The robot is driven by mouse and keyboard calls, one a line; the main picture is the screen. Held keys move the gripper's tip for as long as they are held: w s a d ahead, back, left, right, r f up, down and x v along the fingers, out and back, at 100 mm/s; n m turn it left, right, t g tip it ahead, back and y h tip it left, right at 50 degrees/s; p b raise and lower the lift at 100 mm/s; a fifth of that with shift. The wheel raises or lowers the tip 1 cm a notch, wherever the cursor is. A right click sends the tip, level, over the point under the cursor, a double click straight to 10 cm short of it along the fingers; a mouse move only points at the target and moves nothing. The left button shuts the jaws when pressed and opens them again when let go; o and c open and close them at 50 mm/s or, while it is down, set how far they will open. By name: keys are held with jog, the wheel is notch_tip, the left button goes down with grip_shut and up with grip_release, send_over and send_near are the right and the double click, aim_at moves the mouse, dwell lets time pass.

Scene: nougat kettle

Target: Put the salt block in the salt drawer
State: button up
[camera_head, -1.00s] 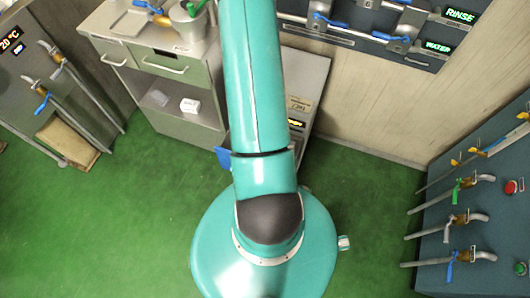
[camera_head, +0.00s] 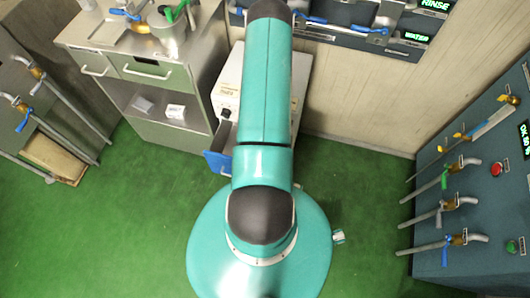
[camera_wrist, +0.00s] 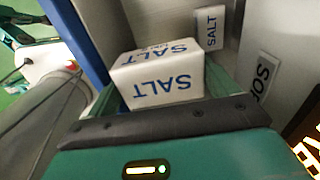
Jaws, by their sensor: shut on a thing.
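The salt block (camera_wrist: 155,80) is white with blue SALT lettering and sits between the two greenish fingers of my gripper (camera_wrist: 165,88), which is shut on it. In the wrist view the block is beside a blue drawer wall (camera_wrist: 78,35) on the left and below a SALT label (camera_wrist: 211,27) on a grey metal face. In the head view the blue drawer (camera_head: 217,160) stands pulled out low at the front of a pale cabinet (camera_head: 228,85), partly behind my arm. My gripper and the block are hidden there. I cannot tell whether the block touches the drawer.
A steel cabinet (camera_head: 140,45) with green drawers stands at the left; a white box (camera_head: 175,111) lies on its open shelf. A valve panel (camera_head: 480,190) with levers is on the right. Pipes (camera_head: 60,100) stand at the far left. Green floor around me is clear.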

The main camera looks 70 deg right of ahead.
notch_tip(320, 180, down, 18)
jog(key=shift+r, duration=0.1)
dwell(0.4)
jog(key=o, duration=1.2)
jog(key=shift+f, duration=0.2)
notch_tip(320, 180, up, 12)
jog(key=shift+r, duration=0.2)
